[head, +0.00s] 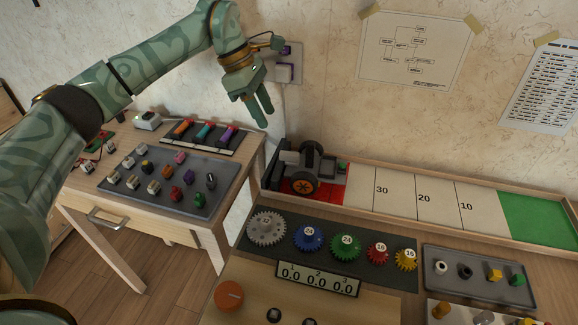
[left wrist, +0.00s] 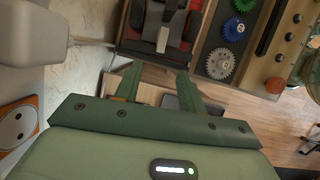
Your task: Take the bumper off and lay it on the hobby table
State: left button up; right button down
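A dark grey toy car (head: 312,168) with an orange-hubbed wheel stands at the red left end of a numbered track. A grey upright piece at its left end (head: 276,165) looks like the bumper and appears to be on the car. The car also shows at the top of the left wrist view (left wrist: 160,28). My left gripper (head: 262,112) is above and left of the car, fingers downward. In the left wrist view its two fingers (left wrist: 156,88) are apart with nothing held between them. A drawer table (head: 112,188) at the left may be the hobby table. My right gripper is not in view.
The left table bears a grey tray (head: 205,205) of small pieces and a rack of coloured tools (head: 205,135). Gears lie on a dark mat (head: 290,225) in front of the track (head: 440,200). A wall socket (head: 285,70) is close behind my left gripper.

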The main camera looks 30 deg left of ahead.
pick_arm(q)
jog(key=b, duration=0.1)
send_over(282, 152)
jog(key=a, duration=0.2)
jog(key=f, duration=0.5)
jog(key=shift+s+a, duration=0.15)
jog(key=shift+s, duration=0.05)
jog(key=shift+f+b, duration=0.15)
jog(key=shift+b, duration=0.15)
jog(key=b+x, duration=0.2)
jog(key=x, duration=0.3)
jog(key=shift+s+b, duration=0.2)
jog(key=shift+b, duration=0.2)
jog(key=shift+f, duration=0.15)
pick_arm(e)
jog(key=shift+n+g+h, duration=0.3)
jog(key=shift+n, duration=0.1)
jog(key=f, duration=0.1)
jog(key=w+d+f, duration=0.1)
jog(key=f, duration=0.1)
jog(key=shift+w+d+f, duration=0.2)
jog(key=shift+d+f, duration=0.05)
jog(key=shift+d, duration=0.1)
pick_arm(q)
grip_shut()
